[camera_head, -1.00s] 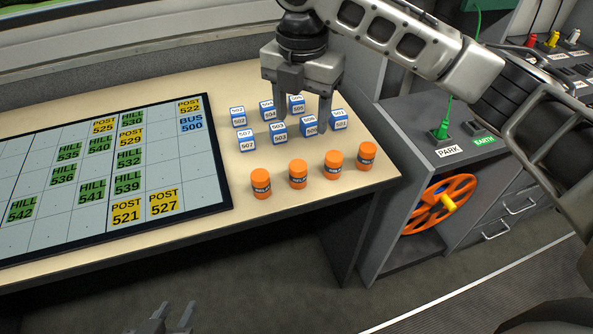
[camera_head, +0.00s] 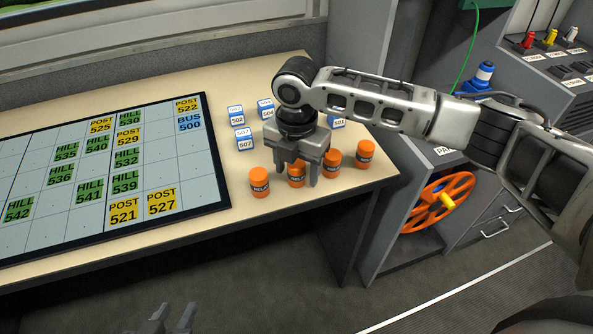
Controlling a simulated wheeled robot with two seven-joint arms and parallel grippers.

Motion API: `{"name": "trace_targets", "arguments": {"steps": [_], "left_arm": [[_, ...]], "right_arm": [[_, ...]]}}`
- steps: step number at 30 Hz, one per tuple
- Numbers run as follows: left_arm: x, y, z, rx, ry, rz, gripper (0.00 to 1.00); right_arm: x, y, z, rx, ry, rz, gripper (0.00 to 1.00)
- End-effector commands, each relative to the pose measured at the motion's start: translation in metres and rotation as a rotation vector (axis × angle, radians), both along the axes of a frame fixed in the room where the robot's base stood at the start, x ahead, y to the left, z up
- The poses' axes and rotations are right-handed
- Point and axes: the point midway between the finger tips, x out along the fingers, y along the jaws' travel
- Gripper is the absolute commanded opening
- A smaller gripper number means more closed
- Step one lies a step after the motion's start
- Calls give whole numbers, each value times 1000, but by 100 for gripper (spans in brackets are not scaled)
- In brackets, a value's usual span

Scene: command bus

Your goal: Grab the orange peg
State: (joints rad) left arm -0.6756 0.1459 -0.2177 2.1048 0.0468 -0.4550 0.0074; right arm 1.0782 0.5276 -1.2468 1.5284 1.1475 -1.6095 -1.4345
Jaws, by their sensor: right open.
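Several orange pegs with dark label bands stand upright in a row at the table's front right. They are the leftmost peg (camera_head: 259,182), a second peg (camera_head: 296,174), a third peg (camera_head: 332,160) and the rightmost peg (camera_head: 365,154). My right gripper (camera_head: 298,188) points down, open, with its fingers on either side of the second peg, which is partly hidden. Whether the fingers touch it cannot be told. My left gripper (camera_head: 173,318) is low at the bottom edge, away from the table, with its two fingers apart and empty.
Blue and white numbered blocks (camera_head: 244,139) stand behind the pegs, some hidden by my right arm. A board (camera_head: 75,170) with green and yellow labels covers the table's left part. An orange wheel (camera_head: 440,202) sits in the grey cabinet to the right.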

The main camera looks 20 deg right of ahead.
Motion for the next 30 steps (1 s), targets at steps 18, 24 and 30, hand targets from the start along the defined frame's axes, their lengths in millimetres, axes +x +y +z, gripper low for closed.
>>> {"name": "trace_targets", "arguments": {"steps": [18,24,30], "left_arm": [[0,0,0,0,-1,1,36],[1,0,0,0,-2,1,36],[1,0,-1,-1,-2,2,36]], "right_arm": [[0,0,-1,0,-1,0,9],[1,0,3,1,-3,0,9],[2,0,25,3,-6,0,9]]}}
